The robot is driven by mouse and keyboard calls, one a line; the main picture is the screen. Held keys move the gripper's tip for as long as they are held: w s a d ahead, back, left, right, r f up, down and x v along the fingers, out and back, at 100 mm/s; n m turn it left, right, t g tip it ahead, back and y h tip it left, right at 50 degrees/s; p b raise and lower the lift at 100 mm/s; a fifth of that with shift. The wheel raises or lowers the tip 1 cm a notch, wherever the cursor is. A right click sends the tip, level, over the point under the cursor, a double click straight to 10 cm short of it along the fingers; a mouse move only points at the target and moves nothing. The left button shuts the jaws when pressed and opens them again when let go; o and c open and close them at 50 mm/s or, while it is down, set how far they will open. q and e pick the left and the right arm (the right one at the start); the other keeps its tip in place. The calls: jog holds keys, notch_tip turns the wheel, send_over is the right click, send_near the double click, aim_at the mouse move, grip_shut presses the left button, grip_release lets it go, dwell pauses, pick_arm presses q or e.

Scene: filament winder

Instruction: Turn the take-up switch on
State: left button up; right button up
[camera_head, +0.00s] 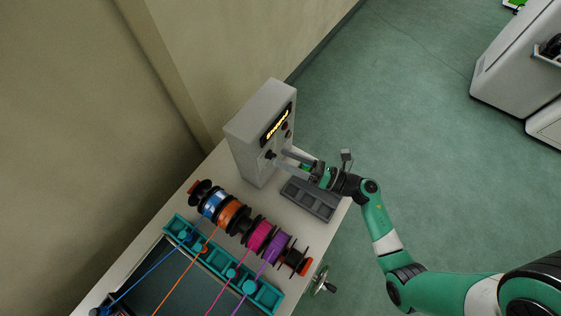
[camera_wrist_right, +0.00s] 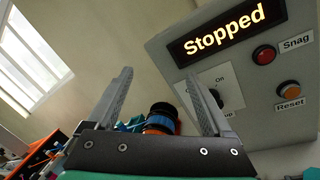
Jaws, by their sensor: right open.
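The grey control box (camera_head: 250,141) stands at the far end of the white bench. In the right wrist view its lit display (camera_wrist_right: 222,30) reads "Stopped". The take-up switch is a dark knob (camera_wrist_right: 216,98) on a pale plate marked "On"; part of it and its label is hidden behind a finger. In the head view the knob (camera_head: 270,154) sits low on the box's face. My right gripper (camera_head: 284,159) is open and empty in front of that face, fingers toward the knob. In its wrist view the right-hand finger overlaps the plate; contact cannot be told. My left gripper is out of view.
A red Snag button (camera_wrist_right: 264,54) and an orange Reset button (camera_wrist_right: 289,89) are beside the switch. A grey compartment tray (camera_head: 309,198) lies below my right gripper. Several coloured spools (camera_head: 236,217) with threads stand on the bench.

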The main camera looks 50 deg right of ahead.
aim_at(271, 156)
jog(key=s+d+f+m+h+b, duration=0.3)
jog(key=s+f, duration=0.2)
jog(key=f, duration=0.6)
pick_arm(q)
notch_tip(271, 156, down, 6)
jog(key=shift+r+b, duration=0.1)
jog(key=shift+b, duration=0.3)
pick_arm(e)
jog(key=w+a, duration=0.1)
jog(key=w, duration=1)
jog(key=shift+r+m+h, duration=0.3)
jog(key=shift+r+m, duration=0.1)
jog(key=shift+w, duration=0.1)
grip_shut()
